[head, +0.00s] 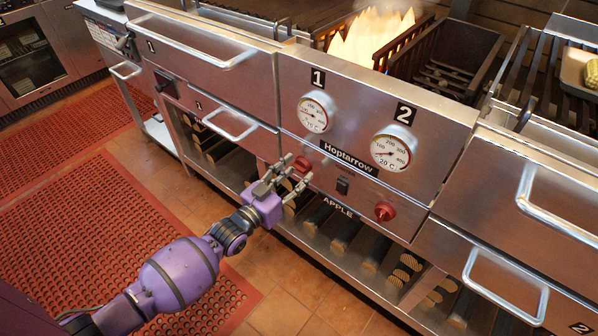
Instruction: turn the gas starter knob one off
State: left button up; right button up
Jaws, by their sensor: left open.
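The char grill's steel front panel (440,98) carries two round dials labelled 1 and 2. Under dial 1 (315,113) is a red knob (302,164), partly hidden by my left gripper. A second red knob (385,211) sits under dial 2 (391,150). My left gripper (292,176) is open, its fingers around or just in front of the knob under dial 1. I cannot tell whether they touch it. Flames (372,36) burn behind the panel above dial 1. My right gripper is not in view.
A black switch (342,186) sits between the knobs, below the Hoptarrow label (349,158). Drawer handles (231,123) stick out left and right (548,208). A shelf of logs (372,255) lies below. Red mats (110,235) cover the floor at left.

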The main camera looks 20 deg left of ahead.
pick_arm(q)
jog(key=shift+x, duration=0.85)
jog(key=shift+f, duration=0.1)
jog(key=c, duration=1)
jog(key=shift+d, duration=0.1)
